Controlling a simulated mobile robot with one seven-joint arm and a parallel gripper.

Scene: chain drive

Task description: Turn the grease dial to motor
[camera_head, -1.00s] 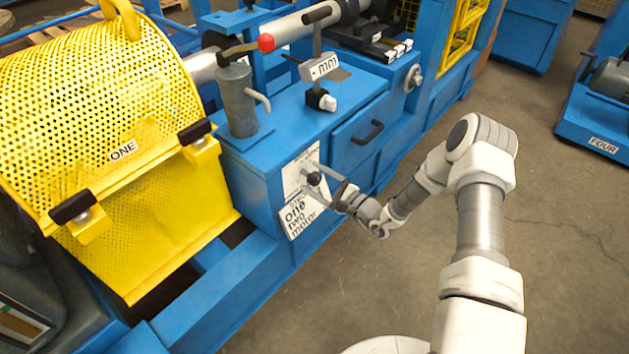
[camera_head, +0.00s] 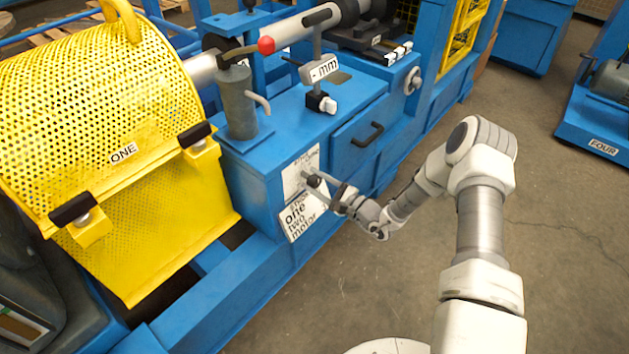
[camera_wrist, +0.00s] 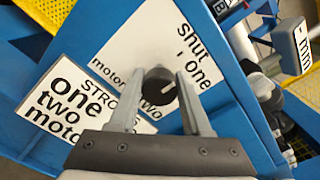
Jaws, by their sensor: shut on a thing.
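The grease dial, a small black knob with a white pointer mark (camera_wrist: 158,88), sits on a white label plate (camera_wrist: 150,40) on a blue cabinet. The words shut, one, two and motor are printed around it. The mark is on the knob's right side in the wrist view, nearest the word one. My gripper (camera_wrist: 157,94) is shut on the dial, one finger on each side. In the head view my gripper (camera_head: 309,181) reaches the cabinet front from the right and largely hides the knob.
A second white card (camera_head: 302,216) reading one, two, motor is below the dial. A drawer with a black handle (camera_head: 371,134) is to its right. A yellow mesh guard (camera_head: 100,100) marked ONE stands left. Floor at the right is open.

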